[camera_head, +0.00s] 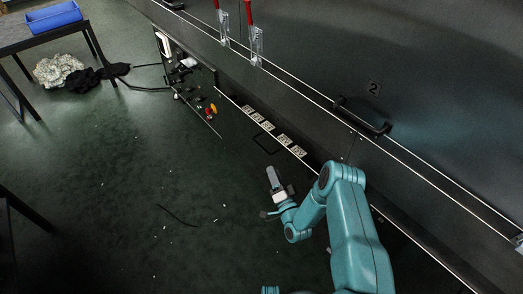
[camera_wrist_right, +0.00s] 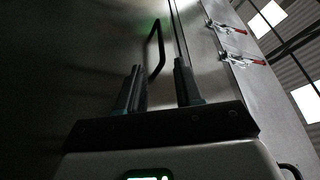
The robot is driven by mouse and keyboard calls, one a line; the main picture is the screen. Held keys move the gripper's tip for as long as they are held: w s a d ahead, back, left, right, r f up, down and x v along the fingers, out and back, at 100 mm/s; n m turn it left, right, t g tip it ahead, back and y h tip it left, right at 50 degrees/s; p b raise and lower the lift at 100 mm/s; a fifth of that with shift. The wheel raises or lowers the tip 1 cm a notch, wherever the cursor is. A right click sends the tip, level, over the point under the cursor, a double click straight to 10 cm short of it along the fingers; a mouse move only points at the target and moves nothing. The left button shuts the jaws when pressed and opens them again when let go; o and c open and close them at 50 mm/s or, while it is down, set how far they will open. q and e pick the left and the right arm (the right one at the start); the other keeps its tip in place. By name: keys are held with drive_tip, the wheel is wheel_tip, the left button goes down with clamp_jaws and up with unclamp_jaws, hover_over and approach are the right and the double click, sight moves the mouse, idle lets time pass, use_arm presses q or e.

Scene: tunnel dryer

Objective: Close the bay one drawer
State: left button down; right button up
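A dark drawer front with a black bar handle (camera_head: 264,143) shows in the head view, low on the machine's side below a row of white labels. I cannot tell how far the drawer stands out. My right gripper (camera_head: 273,176) is just in front of and below this handle, apart from it. In the right wrist view, a dark bar handle (camera_wrist_right: 155,46) stands beyond my gripper's fingertips (camera_wrist_right: 158,68). The two fingers are spread with an empty gap, and the handle is not between them. My left gripper is not in view.
Red-handled clamps (camera_head: 255,43) and a door handle marked 2 (camera_head: 362,118) are above. A table with a blue bin (camera_head: 54,17) stands far left. The green floor is mostly clear.

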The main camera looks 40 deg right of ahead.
drive_tip(key=b+x, duration=0.2)
drive_tip(key=x, duration=0.9)
drive_tip(key=shift+w, duration=0.1)
drive_tip(key=shift+a, duration=0.1)
clamp_jaws()
